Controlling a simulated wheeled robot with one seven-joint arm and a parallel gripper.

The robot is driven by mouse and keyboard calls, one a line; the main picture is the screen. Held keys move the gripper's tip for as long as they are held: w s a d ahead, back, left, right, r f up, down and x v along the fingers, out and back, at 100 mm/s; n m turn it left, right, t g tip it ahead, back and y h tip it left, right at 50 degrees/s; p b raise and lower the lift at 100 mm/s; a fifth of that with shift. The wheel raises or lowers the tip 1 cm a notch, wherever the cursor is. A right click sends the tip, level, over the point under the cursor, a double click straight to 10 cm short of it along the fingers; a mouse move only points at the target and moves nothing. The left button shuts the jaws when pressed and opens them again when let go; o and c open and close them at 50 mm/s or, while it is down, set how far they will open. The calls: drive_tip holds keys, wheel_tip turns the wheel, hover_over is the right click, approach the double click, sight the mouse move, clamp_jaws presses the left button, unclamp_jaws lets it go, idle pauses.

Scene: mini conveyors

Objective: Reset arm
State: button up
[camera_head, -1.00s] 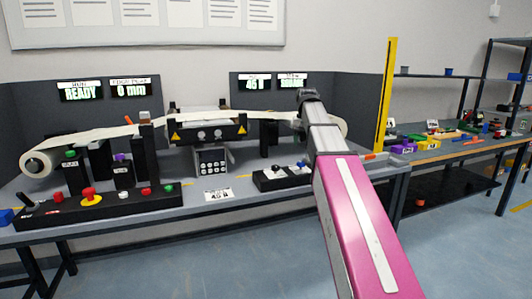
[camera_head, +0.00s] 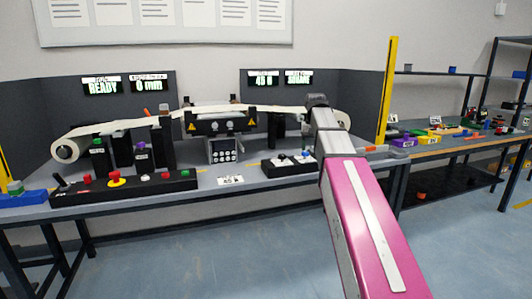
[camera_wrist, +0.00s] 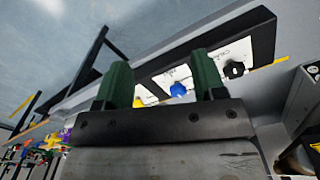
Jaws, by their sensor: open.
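My arm, pink with a grey forearm, reaches over the bench (camera_head: 250,187) toward the conveyor line in the head view. My gripper is hidden behind the forearm there. In the wrist view my gripper (camera_wrist: 162,82) shows two dark green fingers, spread apart with nothing held between them. Beyond the fingers lies a black control box (camera_wrist: 262,38) with white label plates, a blue knob (camera_wrist: 178,90), a yellow knob and a black knob. The fingers overlap the box in the picture; I cannot tell the gap. The box is also in the head view (camera_head: 283,170).
A white web runs from a roll (camera_head: 66,151) through a central machine (camera_head: 220,124). A button panel (camera_head: 130,190) lies at the front left. A yellow post (camera_head: 390,90) and a second table with coloured parts stand right. The floor (camera_head: 230,255) in front is clear.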

drive_tip(key=s+f, duration=0.7)
drive_tip(key=f, duration=0.6)
drive_tip(key=s+f, duration=0.7)
drive_tip(key=f, duration=0.6)
drive_tip(key=s+f, duration=0.7)
drive_tip(key=f, duration=0.7)
drive_tip(key=shift+s+n, duration=0.15)
drive_tip(key=shift+n, duration=0.25)
drive_tip(key=shift+d, duration=0.1)
idle(0.8)
